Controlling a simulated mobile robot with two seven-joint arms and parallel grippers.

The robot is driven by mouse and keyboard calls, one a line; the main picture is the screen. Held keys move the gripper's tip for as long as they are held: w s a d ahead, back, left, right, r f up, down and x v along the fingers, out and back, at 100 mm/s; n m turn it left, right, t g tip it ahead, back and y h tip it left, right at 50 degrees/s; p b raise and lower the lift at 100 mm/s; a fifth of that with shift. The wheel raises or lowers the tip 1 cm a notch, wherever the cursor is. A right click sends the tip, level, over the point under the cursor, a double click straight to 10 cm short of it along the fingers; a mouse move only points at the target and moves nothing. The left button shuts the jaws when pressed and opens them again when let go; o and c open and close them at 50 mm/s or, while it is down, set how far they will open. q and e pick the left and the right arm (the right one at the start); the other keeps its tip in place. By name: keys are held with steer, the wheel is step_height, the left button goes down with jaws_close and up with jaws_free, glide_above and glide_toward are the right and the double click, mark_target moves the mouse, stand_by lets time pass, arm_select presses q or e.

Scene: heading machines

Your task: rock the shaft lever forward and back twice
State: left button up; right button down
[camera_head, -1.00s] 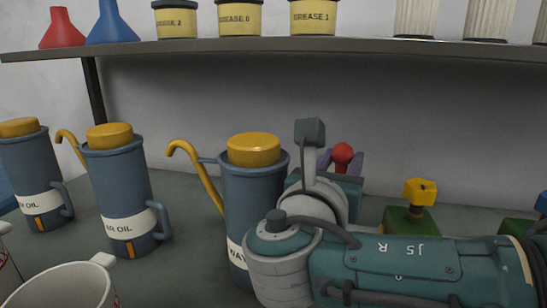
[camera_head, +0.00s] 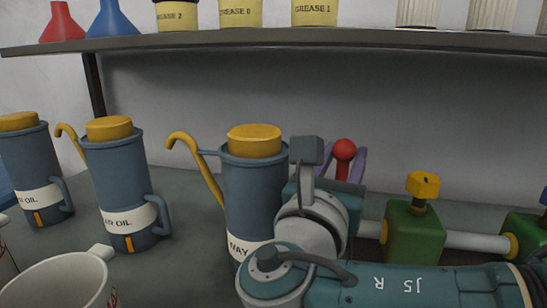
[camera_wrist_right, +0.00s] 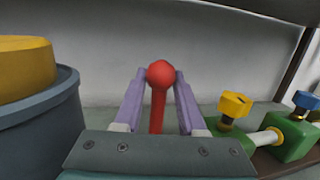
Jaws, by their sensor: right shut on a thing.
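The shaft lever shows as a red ball knob (camera_head: 345,150) behind my right wrist in the head view. In the right wrist view, the red knob (camera_wrist_right: 160,74) sits on a red stem that stands nearly upright. My right gripper (camera_wrist_right: 160,82) has its two purple fingers on either side of the knob and is shut on it. In the head view, the right gripper (camera_head: 344,160) is partly hidden behind my wrist. The foot of the lever is hidden by my gripper body. My left gripper is not in view.
A blue oil can (camera_head: 252,190) stands close left of my right wrist. A shelf (camera_head: 300,42) with grease tins runs above. More oil cans (camera_head: 118,180) and a white mug (camera_head: 60,285) are at left.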

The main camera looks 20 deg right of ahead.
steer(key=s+t+h+b, duration=0.1)
steer(key=b, duration=0.1)
steer(key=s+a+f+m+t+h+b, duration=0.1)
steer(key=b, duration=0.1)
steer(key=s+a+t+h+b, duration=0.1)
steer(key=shift+s+a+f+b, duration=0.15)
steer(key=shift+s+b, duration=0.2)
steer(key=shift+b, duration=0.05)
steer(key=shift+s+a+m+h+b, duration=0.2)
steer(key=shift+s+m+h+b, duration=0.1)
steer(key=shift+m+h+b, duration=0.25)
steer(key=c, duration=0.8)
jaws_free()
steer(key=shift+o, duration=0.2)
steer(key=shift+s+a+f, duration=0.2)
steer(key=shift+a+f, duration=0.05)
steer(key=s+a, duration=0.8)
steer(key=shift+s+a+p, duration=0.35)
steer(key=shift+s, duration=0.05)
steer(key=shift+c, duration=0.2)
